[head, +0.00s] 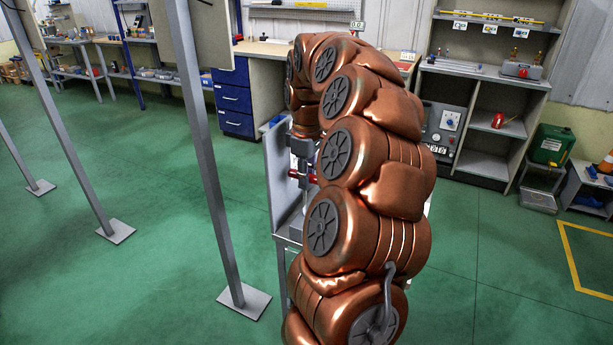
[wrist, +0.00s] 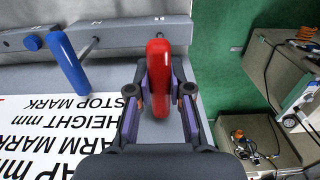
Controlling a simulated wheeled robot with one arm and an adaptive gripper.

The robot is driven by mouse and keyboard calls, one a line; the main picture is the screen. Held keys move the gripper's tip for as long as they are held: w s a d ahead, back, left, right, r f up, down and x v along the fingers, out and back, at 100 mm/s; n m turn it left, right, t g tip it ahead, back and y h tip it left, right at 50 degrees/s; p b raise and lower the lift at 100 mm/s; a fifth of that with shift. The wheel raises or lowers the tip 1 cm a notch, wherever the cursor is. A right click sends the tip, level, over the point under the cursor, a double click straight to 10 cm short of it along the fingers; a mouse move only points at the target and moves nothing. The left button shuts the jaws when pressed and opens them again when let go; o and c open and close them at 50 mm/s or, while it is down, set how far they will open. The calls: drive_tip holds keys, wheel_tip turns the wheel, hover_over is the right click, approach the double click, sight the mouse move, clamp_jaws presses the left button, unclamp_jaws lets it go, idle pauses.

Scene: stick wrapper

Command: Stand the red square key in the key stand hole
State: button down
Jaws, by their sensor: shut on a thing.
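The red key (wrist: 158,72) stands between the two fingers of my gripper (wrist: 159,100) in the wrist view. No hole is clearly seen under the key.
A blue key (wrist: 68,62) leans left of the gripper, near a thin metal rod. A white printed sign (wrist: 60,130) lies below it. In the head view, my arm covers much of a grey workstation (head: 282,175). Metal posts (head: 205,150) stand to the left on open green floor.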

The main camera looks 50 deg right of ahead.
drive_tip(key=shift+f+b, duration=0.8)
drive_tip(key=shift+f, duration=0.75)
idle(0.6)
drive_tip(key=c, duration=1)
unclamp_jaws()
drive_tip(key=shift+r+p, duration=1.3)
drive_tip(key=shift+r, duration=1.7)
